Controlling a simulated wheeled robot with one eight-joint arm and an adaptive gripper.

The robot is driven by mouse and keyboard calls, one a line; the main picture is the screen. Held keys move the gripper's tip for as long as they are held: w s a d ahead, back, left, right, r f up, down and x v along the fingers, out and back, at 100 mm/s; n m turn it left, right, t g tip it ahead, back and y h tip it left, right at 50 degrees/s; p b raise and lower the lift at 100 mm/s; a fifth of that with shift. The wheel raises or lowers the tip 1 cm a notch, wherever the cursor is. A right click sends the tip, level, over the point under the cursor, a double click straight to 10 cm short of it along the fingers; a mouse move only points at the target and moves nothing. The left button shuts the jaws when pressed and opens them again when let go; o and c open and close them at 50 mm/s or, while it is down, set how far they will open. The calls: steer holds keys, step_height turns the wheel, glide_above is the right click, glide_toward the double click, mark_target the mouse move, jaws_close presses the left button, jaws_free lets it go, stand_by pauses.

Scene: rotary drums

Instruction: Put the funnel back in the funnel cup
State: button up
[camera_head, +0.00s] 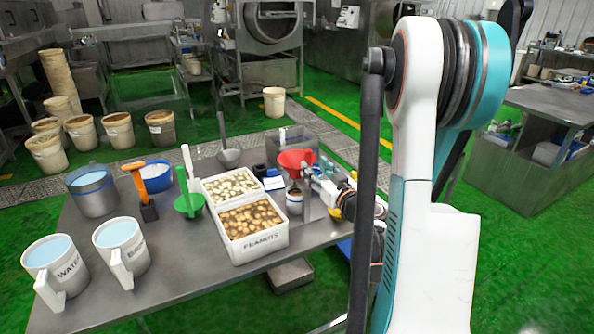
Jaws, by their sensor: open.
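The red funnel (296,158) shows at the right side of the metal table, wide end up. A small light cup (294,203) with a dark rim stands below it, beside the peanut box; I cannot tell whether the funnel rests in this cup or is above it. My gripper (312,177) is at the funnel's right side, reaching in from the right. It is open, with its fingers small in view and partly merged with the funnel's edge. I cannot tell whether they touch the funnel.
A white box labelled PEANUTS (262,247) and another filled box (229,172) stand left of the cup. A green scoop (189,206), a blue bowl (157,164), an orange-handled tool (138,183), a metal pot (92,197), a ladle (229,155) and two labelled pitchers (50,252) occupy the table.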

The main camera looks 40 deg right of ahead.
mark_target(309, 161)
steer(key=b+x, duration=0.1)
steer(key=x, duration=0.4)
steer(key=shift+w+d, duration=0.15)
steer(key=shift+d, duration=0.1)
steer(key=shift+w+d, duration=0.15)
steer(key=shift+w, duration=0.5)
steer(key=shift+c, duration=0.3)
jaws_close()
